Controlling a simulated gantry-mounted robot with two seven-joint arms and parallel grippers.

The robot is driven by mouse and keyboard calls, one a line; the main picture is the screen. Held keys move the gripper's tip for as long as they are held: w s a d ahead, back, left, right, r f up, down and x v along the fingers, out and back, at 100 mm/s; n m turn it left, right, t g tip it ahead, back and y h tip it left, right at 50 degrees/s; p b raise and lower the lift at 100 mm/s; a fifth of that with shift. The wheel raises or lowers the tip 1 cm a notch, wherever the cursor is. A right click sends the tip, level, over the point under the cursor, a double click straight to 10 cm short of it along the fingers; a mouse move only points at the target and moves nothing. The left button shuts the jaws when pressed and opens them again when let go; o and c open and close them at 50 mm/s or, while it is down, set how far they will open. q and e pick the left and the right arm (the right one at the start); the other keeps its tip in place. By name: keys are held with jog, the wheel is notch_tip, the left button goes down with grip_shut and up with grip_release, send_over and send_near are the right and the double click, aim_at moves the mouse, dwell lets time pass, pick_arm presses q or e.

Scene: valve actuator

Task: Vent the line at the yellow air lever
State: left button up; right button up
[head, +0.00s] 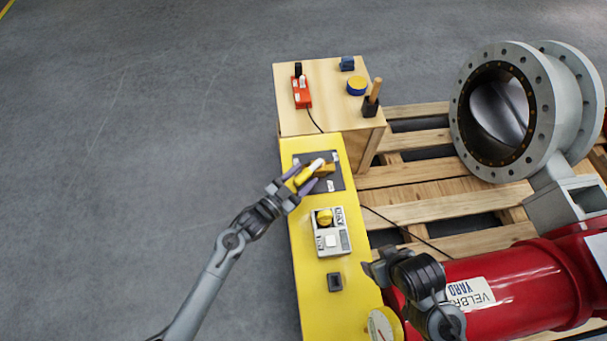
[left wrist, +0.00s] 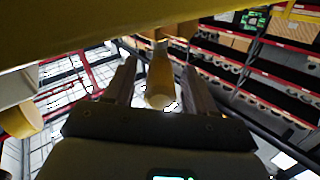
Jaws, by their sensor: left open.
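The yellow air lever (head: 303,177) sits on a dark plate (head: 336,182) on the yellow bench, with a whitish part at its far end. My left gripper (head: 301,179) is open, with one finger on each side of the lever. In the left wrist view the lever (left wrist: 160,75) stands between the two spread fingers (left wrist: 160,88); I cannot tell if either touches it. The lever's base is partly hidden by the gripper. My right gripper (head: 374,269) is at the lower middle, beside the red cylinder; its jaws are too unclear to read.
A wooden box top (head: 325,108) behind holds a red switch unit (head: 301,92) and a blue-yellow disc (head: 356,86). The large valve (head: 545,100) and red cylinder (head: 520,275) occupy the right.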

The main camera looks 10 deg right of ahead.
pick_arm(q)
jog(key=p+v, duration=0.2)
jog(key=v, duration=0.6)
jog(key=shift+s+a+r+p, duration=0.1)
jog(key=shift+a+p, duration=0.05)
jog(key=shift+p, duration=0.2)
jog(key=shift+v, duration=0.9)
jog(key=shift+c, duration=0.4)
